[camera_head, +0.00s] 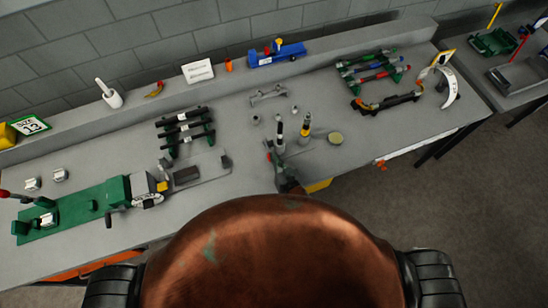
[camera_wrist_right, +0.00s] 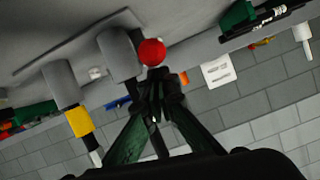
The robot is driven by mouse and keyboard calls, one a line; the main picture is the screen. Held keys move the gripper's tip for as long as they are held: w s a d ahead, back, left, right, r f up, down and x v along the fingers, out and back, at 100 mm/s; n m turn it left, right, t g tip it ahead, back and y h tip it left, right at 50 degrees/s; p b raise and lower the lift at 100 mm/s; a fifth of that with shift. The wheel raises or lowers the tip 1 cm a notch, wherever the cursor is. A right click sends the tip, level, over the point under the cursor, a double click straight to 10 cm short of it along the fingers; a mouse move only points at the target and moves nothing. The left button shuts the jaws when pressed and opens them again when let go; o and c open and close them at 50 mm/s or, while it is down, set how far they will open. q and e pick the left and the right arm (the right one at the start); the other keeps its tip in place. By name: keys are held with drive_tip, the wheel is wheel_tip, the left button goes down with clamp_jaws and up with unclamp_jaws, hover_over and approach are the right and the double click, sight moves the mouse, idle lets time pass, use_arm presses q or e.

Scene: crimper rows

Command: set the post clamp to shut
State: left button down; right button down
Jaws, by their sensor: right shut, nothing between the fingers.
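My right gripper (camera_head: 274,160) is at the middle of the bench near its front edge, beside two upright posts. In the right wrist view its dark green fingers (camera_wrist_right: 154,108) are closed together with nothing between them. A red ball knob (camera_wrist_right: 152,52) shows just past the fingertips; I cannot tell whether they touch. It seems to belong to the post clamp, whose body is mostly hidden. A grey post (camera_head: 279,132) and a yellow-banded post (camera_head: 305,128) stand close behind the gripper. The clamp's lever position cannot be made out. My left gripper is not in view.
A green fixture (camera_head: 75,215) and crimping tools lie at the left. A blue block (camera_head: 276,55) and a white sign (camera_head: 198,72) are on the back ledge.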

drive_tip(key=shift+f, duration=0.1)
drive_tip(key=shift+s+d+f+b, duration=0.15)
drive_tip(key=shift+f+b, duration=0.1)
drive_tip(key=shift+f, duration=0.2)
drive_tip(key=shift+s+a+f+b, duration=0.1)
drive_tip(key=shift+f+b, duration=0.1)
drive_tip(key=shift+f, duration=0.25)
drive_tip(key=shift+s+f, duration=0.1)
drive_tip(key=shift+s, duration=0.05)
drive_tip(key=shift+d+f, duration=0.1)
drive_tip(key=shift+r+p, duration=0.5)
drive_tip(key=shift+p, duration=0.1)
drive_tip(key=s+d+r+p, duration=0.2)
drive_tip(key=s+d+r, duration=0.1)
drive_tip(key=s+r, duration=0.4)
drive_tip(key=shift+s+d+r, duration=0.25)
drive_tip(key=shift+s+d, duration=0.05)
drive_tip(key=shift+s, duration=0.2)
